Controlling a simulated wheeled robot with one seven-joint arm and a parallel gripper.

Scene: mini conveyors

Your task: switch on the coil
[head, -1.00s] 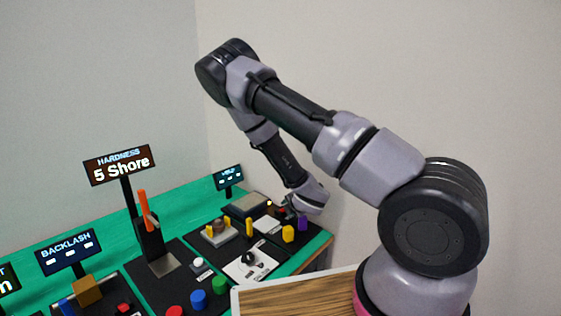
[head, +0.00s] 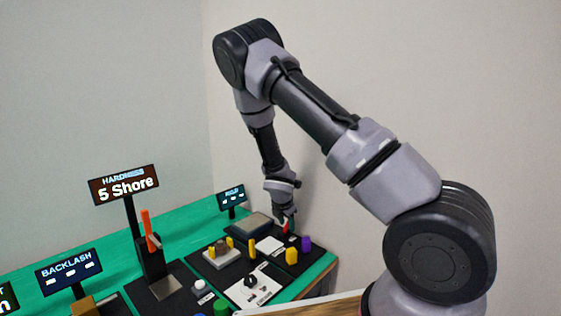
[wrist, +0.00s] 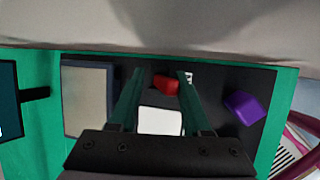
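A small red block-like part (wrist: 166,84), possibly a switch, sits on a black panel (wrist: 225,105) in the wrist view, with a small white label beside it. In the head view the red part (head: 286,227) shows just under my gripper (head: 284,215). In the wrist view my gripper (wrist: 158,80) points down, its two fingers apart on either side of the red part. Whether the fingers touch it I cannot tell. No label reading coil is legible.
A white square plate (wrist: 160,120), a grey plate (wrist: 88,98) and a purple piece (wrist: 243,105) lie near the fingers. A small display (head: 231,197) stands behind. A yellow piece (head: 291,256) and a dial panel (head: 252,285) are nearer. A wall is close behind.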

